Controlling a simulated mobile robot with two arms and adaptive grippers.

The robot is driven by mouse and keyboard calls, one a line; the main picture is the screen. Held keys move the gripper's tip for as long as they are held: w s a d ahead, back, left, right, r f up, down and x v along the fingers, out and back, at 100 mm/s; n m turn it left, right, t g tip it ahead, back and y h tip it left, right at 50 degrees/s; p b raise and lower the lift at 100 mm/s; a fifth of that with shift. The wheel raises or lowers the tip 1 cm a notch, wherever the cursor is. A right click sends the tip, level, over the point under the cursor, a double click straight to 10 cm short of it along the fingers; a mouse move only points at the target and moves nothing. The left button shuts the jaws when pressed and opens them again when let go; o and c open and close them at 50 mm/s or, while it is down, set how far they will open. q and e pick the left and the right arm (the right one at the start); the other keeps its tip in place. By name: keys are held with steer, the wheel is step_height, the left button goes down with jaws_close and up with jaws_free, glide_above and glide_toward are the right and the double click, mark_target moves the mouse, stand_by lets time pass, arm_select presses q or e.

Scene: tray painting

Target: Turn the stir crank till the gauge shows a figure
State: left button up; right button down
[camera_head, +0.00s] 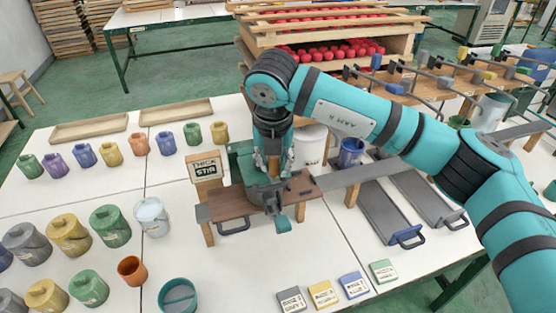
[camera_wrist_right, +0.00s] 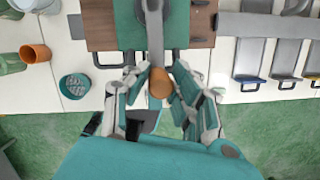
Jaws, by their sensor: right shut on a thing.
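The stir station is a brown wooden bench (camera_head: 232,203) with a teal machine on top, in the middle of the head view. A sign (camera_head: 206,168) at its left reads "THICK STIR". My right gripper (camera_head: 273,158) points down over the machine and is shut on the crank's wooden knob (camera_wrist_right: 158,83). The grey crank arm (camera_wrist_right: 155,40) runs from the knob toward the top of the wrist view. My gripper and arm hide much of the machine in the head view. I cannot make out a gauge figure. My left gripper is in neither view.
Several paint pots and buckets (camera_head: 110,227) stand to the left. An orange cup (camera_head: 131,269) and a teal pot (camera_head: 178,296) are at the front. Several labelled blocks (camera_head: 322,294) lie front right. Grey trays (camera_head: 388,216) lie right of the bench.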

steer(key=shift+s+a, duration=0.25)
steer(key=shift+a, duration=0.6)
steer(key=shift+a+b, duration=0.6)
steer(key=shift+a, duration=0.55)
steer(key=shift+w+a, duration=0.4)
steer(key=shift+a, duration=0.5)
steer(key=shift+w+a, duration=0.45)
steer(key=shift+a, duration=0.45)
steer(key=shift+w+a, duration=0.4)
steer(key=shift+a, duration=0.5)
